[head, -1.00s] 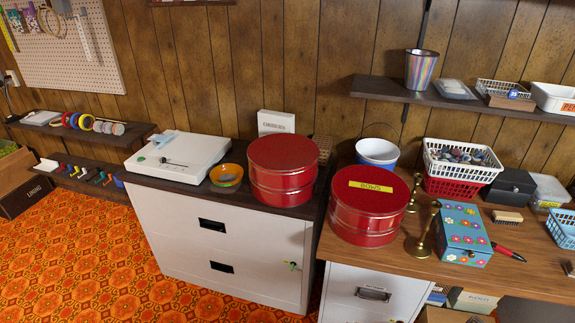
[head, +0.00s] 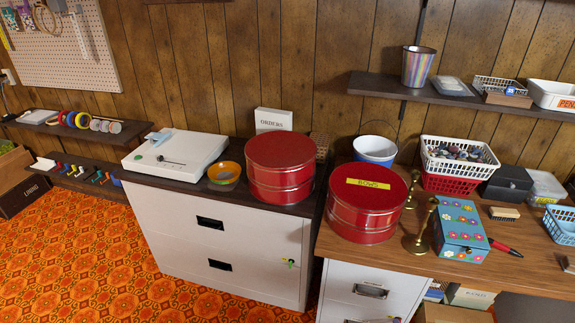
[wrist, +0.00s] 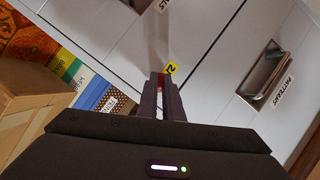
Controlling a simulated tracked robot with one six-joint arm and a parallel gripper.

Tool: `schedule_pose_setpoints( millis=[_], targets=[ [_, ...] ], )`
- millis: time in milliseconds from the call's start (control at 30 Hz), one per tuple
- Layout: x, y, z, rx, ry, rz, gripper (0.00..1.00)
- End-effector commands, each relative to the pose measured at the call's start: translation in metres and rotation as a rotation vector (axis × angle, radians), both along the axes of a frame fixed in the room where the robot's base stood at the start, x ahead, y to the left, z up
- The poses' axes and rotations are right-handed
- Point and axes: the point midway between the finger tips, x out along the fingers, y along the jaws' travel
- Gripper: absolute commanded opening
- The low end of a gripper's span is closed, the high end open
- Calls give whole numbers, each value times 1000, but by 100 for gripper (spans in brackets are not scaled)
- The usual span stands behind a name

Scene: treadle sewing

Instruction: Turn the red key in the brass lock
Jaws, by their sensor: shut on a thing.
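In the wrist view my gripper (wrist: 164,88) points at a pale cabinet front (wrist: 205,65). Its two dark fingers are close together, shut on a small red thing (wrist: 160,79) that looks like the red key. Only a sliver of it shows between the fingertips. A yellow tag with a 2 (wrist: 171,69) is just beyond the tips. The brass lock is not visible there; the fingers cover that spot, and I cannot tell how far the key is turned.
A drawer handle (wrist: 262,72) with a PATTERNS label is to the right in the wrist view. A cardboard box (wrist: 30,95) and coloured books (wrist: 75,75) are at left. In the head view, a green key-like thing (head: 290,262) is on the left cabinet (head: 210,225).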

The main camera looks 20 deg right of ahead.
Motion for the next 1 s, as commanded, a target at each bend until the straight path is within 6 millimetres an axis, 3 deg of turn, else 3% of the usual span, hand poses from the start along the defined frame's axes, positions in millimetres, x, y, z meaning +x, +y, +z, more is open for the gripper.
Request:
schedule_pose_setpoints(
  millis=[233,633,900,933,1000],
  targets=[
    [2,-3,2,4,-10,-1,0],
    [1,-4,1,198,-125,-2,0],
    [1,-4,2,220,-137,-2,0],
    [1,-4,2,219,-136,-1,7],
    [1,-4,2,219,-135,-2,12]
  ],
)
